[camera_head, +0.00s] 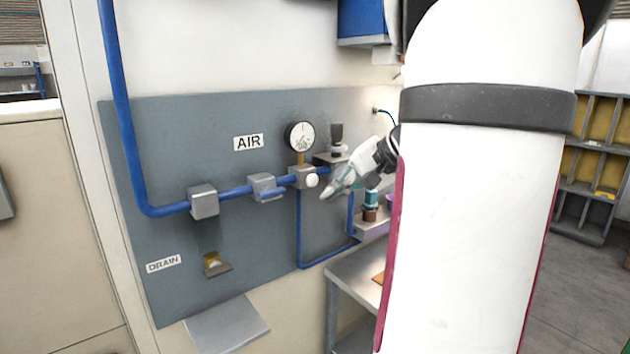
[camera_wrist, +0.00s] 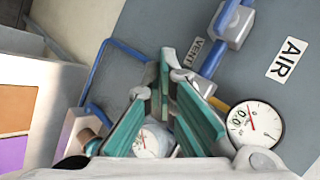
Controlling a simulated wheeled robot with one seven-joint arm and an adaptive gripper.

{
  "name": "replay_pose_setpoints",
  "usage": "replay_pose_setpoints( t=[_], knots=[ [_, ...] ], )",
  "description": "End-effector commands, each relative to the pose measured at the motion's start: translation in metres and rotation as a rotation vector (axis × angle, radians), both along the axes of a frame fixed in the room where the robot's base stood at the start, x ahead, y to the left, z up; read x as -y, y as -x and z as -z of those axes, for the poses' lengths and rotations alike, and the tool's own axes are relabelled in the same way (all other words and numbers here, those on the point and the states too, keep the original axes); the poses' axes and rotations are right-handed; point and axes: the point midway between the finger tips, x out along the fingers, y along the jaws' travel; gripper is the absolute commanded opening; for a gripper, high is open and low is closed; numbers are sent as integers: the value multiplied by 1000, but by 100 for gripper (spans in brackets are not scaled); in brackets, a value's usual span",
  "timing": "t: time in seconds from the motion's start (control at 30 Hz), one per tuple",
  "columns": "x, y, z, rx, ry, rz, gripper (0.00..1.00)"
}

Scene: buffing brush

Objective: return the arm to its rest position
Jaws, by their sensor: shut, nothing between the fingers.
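My gripper (camera_head: 333,190) is in front of the grey air panel (camera_head: 160,120) in the head view, just right of the gauge and the blue pipe. In the wrist view my gripper (camera_wrist: 165,75) shows its green-padded fingers drawn together at the tips, with nothing between them. My white arm link (camera_head: 480,220) fills the right half of the head view and hides the rest of my arm and part of the panel's right side.
A round gauge (camera_head: 300,136) stands on the blue pipe (camera_head: 235,192), close to my gripper; it also shows in the wrist view (camera_wrist: 254,125). A metal table (camera_head: 352,280) stands below right. Shelves (camera_head: 590,165) stand at the far right.

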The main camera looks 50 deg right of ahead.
Motion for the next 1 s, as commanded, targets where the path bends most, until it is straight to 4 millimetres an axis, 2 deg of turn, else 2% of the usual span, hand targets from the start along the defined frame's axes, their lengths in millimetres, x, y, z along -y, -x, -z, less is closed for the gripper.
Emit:
replay_pose_setpoints(
  t=[0.2, 0.77, 0.87, 0.97, 1.0],
  knots=[
    [-4, 15, -1, 1, 0, 0, 0],
    [-4, 14, 0, 0, 0, -1, 0],
    [-15, 11, -1, -11, 5, -24, 0],
    [-45, 2, -1, -46, 24, -90, 0],
    [-62, -2, -2, -66, 37, -126, 0]
  ],
)
